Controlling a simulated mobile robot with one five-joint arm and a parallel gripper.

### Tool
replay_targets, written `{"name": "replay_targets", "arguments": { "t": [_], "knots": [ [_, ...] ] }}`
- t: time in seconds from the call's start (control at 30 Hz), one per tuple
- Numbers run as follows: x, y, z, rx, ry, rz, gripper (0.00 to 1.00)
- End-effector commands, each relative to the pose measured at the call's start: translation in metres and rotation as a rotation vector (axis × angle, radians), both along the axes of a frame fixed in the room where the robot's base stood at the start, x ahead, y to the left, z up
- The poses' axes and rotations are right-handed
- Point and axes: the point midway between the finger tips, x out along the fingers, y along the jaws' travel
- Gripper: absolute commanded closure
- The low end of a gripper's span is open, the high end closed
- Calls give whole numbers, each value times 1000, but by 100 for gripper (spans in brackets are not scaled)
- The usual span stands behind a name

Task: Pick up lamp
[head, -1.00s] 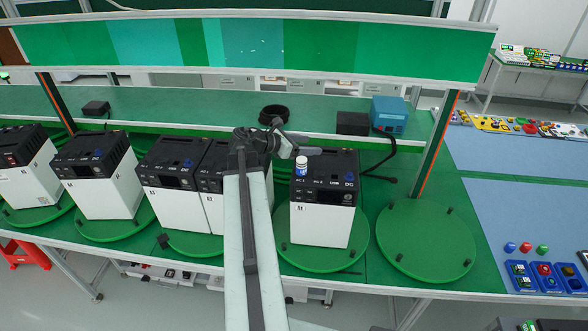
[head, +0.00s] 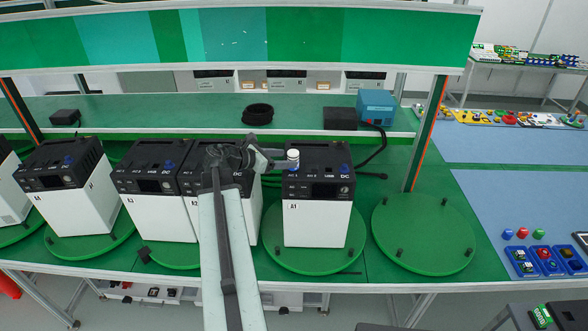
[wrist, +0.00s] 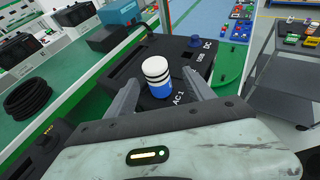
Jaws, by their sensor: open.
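The lamp is a small upright cylinder (head: 293,157), white on top with dark bands and blue below. It stands on the black top of the box marked A1 (head: 317,222). In the wrist view the lamp (wrist: 158,76) stands between the two grey fingers. My gripper (head: 286,163) is open, at the left side of the lamp in the head view; it also shows in the wrist view (wrist: 163,88), with one finger on each side of the lamp. I cannot tell whether a finger touches it. The lamp's lower end is partly hidden in the head view.
More white-and-black boxes (head: 152,205) stand on green turntables to the left. An empty turntable (head: 422,236) lies to the right. A black cable coil (head: 257,114) and a blue device (head: 376,105) sit on the shelf behind. A dark cart (wrist: 285,80) stands at right.

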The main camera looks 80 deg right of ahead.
Motion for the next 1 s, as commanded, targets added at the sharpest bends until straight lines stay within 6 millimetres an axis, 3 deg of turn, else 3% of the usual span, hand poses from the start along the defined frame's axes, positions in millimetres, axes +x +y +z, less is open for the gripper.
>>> {"name": "replay_targets", "arguments": {
  "t": [0.37,0.6,0.83,0.87,1.0],
  "knots": [
    [-21,-21,-11,1,-1,-2,38],
    [-47,-50,-26,0,-1,-4,38],
    [-51,-53,-25,0,0,-2,38],
    [-51,-53,-25,0,0,-2,41],
    [-51,-53,-25,0,0,-3,80]
  ]
}}
